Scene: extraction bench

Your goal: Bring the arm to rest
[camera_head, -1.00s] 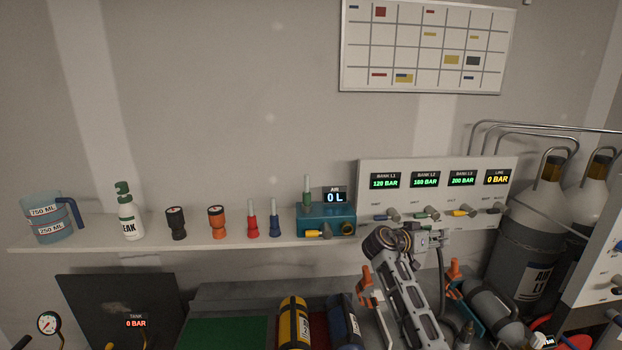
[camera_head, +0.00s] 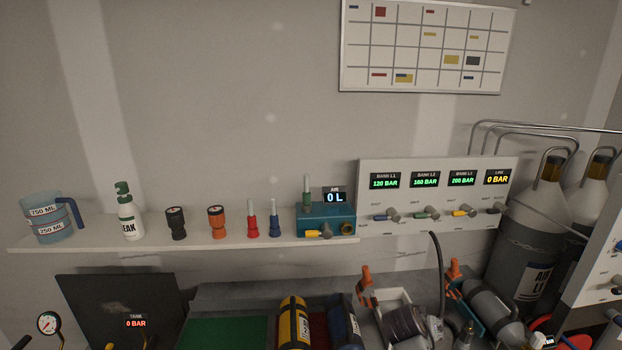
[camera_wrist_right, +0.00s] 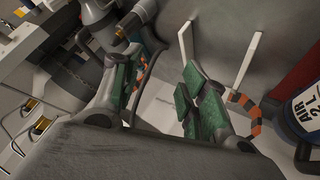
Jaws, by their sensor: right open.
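My right gripper (camera_wrist_right: 160,92) shows in the right wrist view, with its two green-padded fingers apart and nothing between them. My left gripper is in neither current view.
A yellow cylinder (camera_head: 294,322) and a dark blue cylinder (camera_head: 344,318) lie on the bench. The valve panel (camera_head: 407,176) and shelf (camera_head: 100,242) stand behind. Orange clamps (camera_head: 366,283) rise nearby. A blue AIR cylinder (camera_wrist_right: 306,118) is right of the gripper in the wrist view.

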